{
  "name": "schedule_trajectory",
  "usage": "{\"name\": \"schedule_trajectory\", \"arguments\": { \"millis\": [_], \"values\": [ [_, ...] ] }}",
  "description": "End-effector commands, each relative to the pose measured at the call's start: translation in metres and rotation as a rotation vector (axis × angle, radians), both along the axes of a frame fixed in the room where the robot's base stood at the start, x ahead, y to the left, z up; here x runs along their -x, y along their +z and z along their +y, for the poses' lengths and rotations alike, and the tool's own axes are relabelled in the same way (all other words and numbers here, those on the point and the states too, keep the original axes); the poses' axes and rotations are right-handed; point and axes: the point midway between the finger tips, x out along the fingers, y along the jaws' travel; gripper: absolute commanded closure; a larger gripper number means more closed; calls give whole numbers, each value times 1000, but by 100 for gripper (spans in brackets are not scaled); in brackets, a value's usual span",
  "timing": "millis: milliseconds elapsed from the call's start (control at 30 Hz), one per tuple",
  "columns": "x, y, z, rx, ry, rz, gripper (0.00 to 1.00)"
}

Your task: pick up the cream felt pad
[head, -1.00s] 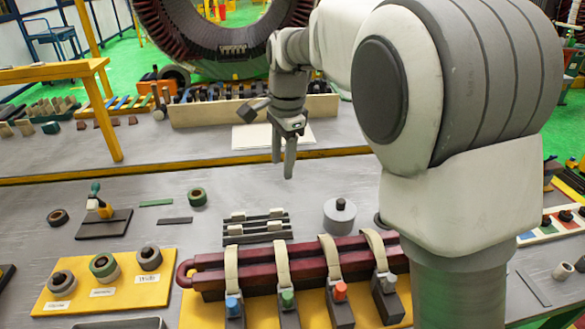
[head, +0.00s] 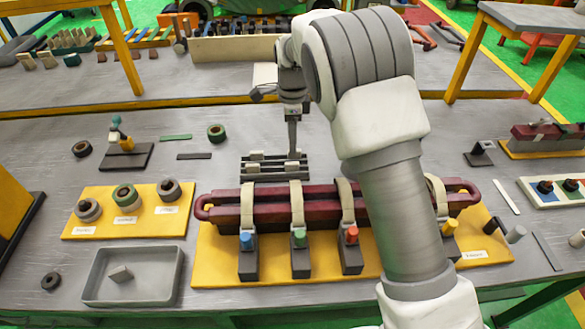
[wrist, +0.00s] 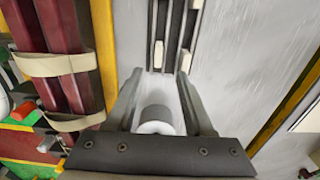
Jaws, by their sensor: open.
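Several small cream blocks (head: 293,165) rest on dark parallel slats (head: 262,178) on the grey bench. They are the closest match for the cream felt pad, but I cannot tell which piece it is. In the wrist view, cream blocks (wrist: 158,54) show on the slats beyond my fingertips. My gripper (head: 292,148) points down over the slats' right part in the head view. Its fingers (wrist: 159,85) are apart in the wrist view. A grey cylinder with a pale rim (wrist: 156,120) shows between them; I cannot tell its depth. My arm hides it in the head view.
A dark red coil (head: 275,215) with cream straps lies in front of the slats on a yellow board (head: 213,265).

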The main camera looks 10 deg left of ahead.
Motion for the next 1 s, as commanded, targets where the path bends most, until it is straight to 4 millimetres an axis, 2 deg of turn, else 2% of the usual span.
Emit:
{"name": "schedule_trajectory", "arguments": {
  "millis": [100, 367, 700, 967, 1000],
  "values": [
    [1, -22, 0, 1, 0, 2, 48],
    [1, -40, 0, -1, 0, 1, 48],
    [3, -85, 0, -1, 0, 1, 48],
    [3, -87, 0, -1, 1, -2, 48],
    [3, -87, 0, -1, 1, -1, 53]
  ]
}}
